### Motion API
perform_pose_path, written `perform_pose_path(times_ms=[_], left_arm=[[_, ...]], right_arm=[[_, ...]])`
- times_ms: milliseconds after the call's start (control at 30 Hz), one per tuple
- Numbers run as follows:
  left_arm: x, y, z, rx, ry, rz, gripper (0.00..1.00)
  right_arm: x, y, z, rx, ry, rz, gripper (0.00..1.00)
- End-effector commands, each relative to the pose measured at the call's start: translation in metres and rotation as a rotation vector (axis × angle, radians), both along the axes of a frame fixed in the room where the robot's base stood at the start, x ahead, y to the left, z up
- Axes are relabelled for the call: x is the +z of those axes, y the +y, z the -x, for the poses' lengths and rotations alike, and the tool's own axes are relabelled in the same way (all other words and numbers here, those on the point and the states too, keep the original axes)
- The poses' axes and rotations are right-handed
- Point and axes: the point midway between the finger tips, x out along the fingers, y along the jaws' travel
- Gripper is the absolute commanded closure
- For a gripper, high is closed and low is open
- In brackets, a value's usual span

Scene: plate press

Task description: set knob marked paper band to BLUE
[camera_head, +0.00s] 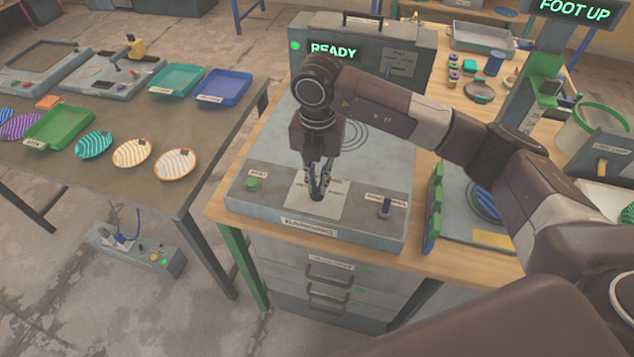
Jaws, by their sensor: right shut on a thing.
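My right gripper (318,185) points down over the front panel of the grey machine (262,206). Its fingers are shut on a small dark knob (317,197) in the middle of a pale marked plate (299,205). The fingers hide most of the knob, so I cannot tell which mark it points at. The markings on the plate are too small to read. My left gripper is not in view.
A green button (252,183) lies left of the plate and a small blue-grey switch (384,208) lies right of it. A READY display (333,50) stands behind. Green holders (433,205) stand right of the machine. The left table (75,190) holds trays and striped plates.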

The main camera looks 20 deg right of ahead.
Motion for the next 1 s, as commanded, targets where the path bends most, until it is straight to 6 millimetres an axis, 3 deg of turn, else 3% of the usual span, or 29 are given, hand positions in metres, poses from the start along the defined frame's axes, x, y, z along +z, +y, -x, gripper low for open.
perform_pose_path(times_ms=[633, 667, 800, 1000], left_arm=[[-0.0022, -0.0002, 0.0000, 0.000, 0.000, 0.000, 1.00], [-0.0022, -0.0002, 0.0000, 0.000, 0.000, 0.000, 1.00], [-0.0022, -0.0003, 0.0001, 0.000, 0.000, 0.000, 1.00], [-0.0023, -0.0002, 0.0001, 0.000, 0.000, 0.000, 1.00]], right_arm=[[0.0020, -0.0004, -0.0014, -0.055, -0.006, -0.001, 1.00], [0.0020, -0.0004, -0.0014, -0.055, -0.006, -0.001, 0.90], [0.0016, -0.0003, -0.0011, -0.054, -0.004, -0.001, 0.74], [0.0008, -0.0003, -0.0004, -0.054, -0.003, -0.001, 0.73]])
